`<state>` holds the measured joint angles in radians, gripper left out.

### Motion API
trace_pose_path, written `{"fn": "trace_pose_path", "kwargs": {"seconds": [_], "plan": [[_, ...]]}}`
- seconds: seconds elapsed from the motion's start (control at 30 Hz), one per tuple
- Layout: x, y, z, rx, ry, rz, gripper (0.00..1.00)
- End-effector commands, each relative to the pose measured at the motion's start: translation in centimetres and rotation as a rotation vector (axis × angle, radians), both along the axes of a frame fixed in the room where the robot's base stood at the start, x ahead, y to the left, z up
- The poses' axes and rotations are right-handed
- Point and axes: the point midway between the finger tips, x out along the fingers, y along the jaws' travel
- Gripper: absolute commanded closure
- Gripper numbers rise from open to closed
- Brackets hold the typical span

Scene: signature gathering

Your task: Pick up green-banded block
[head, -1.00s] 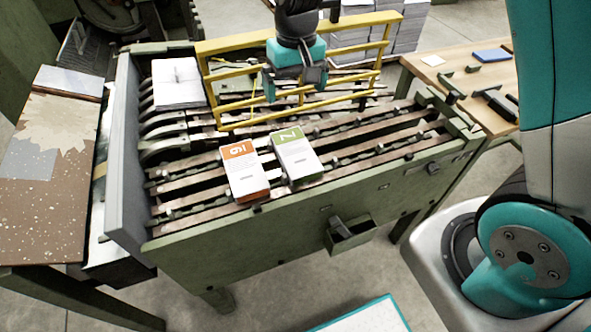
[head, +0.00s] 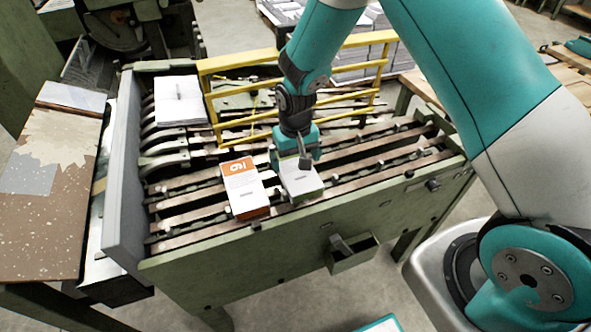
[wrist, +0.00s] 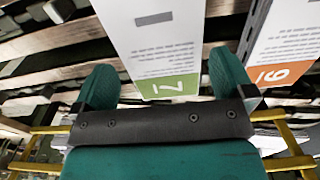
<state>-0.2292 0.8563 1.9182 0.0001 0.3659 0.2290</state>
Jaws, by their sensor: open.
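The green-banded block (head: 300,183) is white and lies on the machine's slatted bed, partly hidden by my gripper in the head view. In the wrist view its green band with a "7" (wrist: 168,85) lies between my two fingers. My gripper (head: 290,165) is open over the far, banded end of the block. In the wrist view the gripper (wrist: 165,85) has a finger on each side of the block; whether they touch it I cannot tell.
A yellow guard frame (head: 235,88) stands behind. A white paper stack (head: 180,100) sits at the back left.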

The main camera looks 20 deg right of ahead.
Motion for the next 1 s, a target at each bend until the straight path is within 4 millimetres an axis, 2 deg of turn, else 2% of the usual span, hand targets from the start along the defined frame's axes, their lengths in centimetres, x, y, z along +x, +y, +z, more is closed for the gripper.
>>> {"fn": "trace_pose_path", "kwargs": {"seconds": [0.1, 0.2, 0.47, 0.5, 0.67, 0.9, 1.0], "plan": [[-0.4, 0.1, -1.9, -0.001, 0.005, 0.000, 0.00], [-0.4, 0.1, -3.0, -0.001, 0.003, 0.000, 0.00], [-0.3, 0.1, -3.4, 0.000, 0.001, 0.000, 0.00], [-0.3, 0.1, -3.4, 0.000, 0.001, 0.000, 0.02], [-0.3, 0.1, -3.4, 0.000, 0.001, 0.000, 0.39], [-0.3, 0.1, -3.3, 0.000, 0.000, 0.000, 0.41], [-0.2, 0.1, -2.4, 0.001, -0.003, 0.000, 0.41]]}}
